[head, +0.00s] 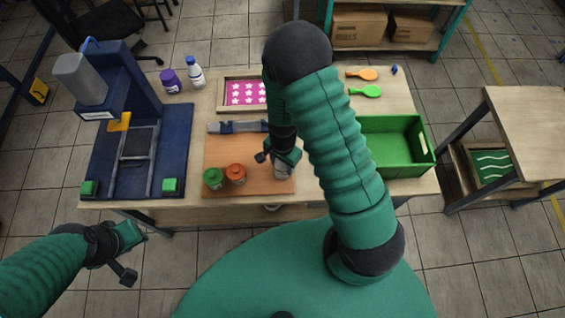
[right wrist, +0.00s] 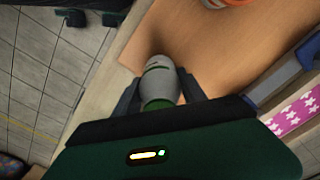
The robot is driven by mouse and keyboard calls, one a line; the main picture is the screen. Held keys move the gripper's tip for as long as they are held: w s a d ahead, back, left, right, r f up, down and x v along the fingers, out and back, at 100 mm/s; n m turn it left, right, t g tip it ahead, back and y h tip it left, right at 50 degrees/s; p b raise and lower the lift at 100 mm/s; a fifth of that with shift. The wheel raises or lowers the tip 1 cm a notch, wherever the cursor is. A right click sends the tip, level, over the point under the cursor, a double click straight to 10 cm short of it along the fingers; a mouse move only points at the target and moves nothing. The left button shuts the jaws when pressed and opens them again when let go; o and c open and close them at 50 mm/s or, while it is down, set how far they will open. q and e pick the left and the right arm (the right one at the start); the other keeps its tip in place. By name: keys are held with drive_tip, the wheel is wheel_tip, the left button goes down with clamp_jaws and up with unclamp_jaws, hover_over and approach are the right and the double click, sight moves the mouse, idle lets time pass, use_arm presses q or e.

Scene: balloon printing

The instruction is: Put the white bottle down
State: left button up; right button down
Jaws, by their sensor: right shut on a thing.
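My right gripper (head: 279,161) is low over the right end of the brown board (head: 250,150), shut on a small white-grey bottle (head: 282,171). In the right wrist view this bottle (right wrist: 159,82) sits between the two dark fingers, with a green band on its near part. Its far end is close to the board; I cannot tell whether it touches. Another white bottle (head: 195,75), with a blue cap, stands upright at the table's back left, away from both grippers. My left gripper (head: 134,258) is open and empty, in front of the table's left end.
Jars with green (head: 213,178) and orange (head: 236,174) tops stand on the board, left of my right gripper. A green crate (head: 428,160) is at the right. A blue printing machine (head: 110,75) stands left, a purple bottle (head: 170,80) beside it. A pink star-patterned tray (head: 246,92) lies behind the board.

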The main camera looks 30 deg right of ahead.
drive_tip(key=c, duration=0.7)
unclamp_jaws()
drive_tip(key=shift+o, duration=0.2)
drive_tip(key=shift+a, duration=0.1)
drive_tip(key=shift+r, duration=0.2)
wheel_tip(320, 180, up, 12)
drive_tip(key=shift+s+f+p, duration=0.1)
drive_tip(key=shift+f+p, duration=0.15)
drive_tip(key=shift+p, duration=0.2)
drive_tip(key=s+a+r+n+t, duration=0.2)
drive_tip(key=r+n, duration=0.5)
drive_tip(key=n, duration=0.7)
drive_tip(key=s+a, duration=0.1)
drive_tip(key=a, duration=0.1)
drive_tip(key=shift+s+a+r+t, duration=0.3)
drive_tip(key=shift+s+a, duration=0.05)
drive_tip(key=shift+a, duration=0.05)
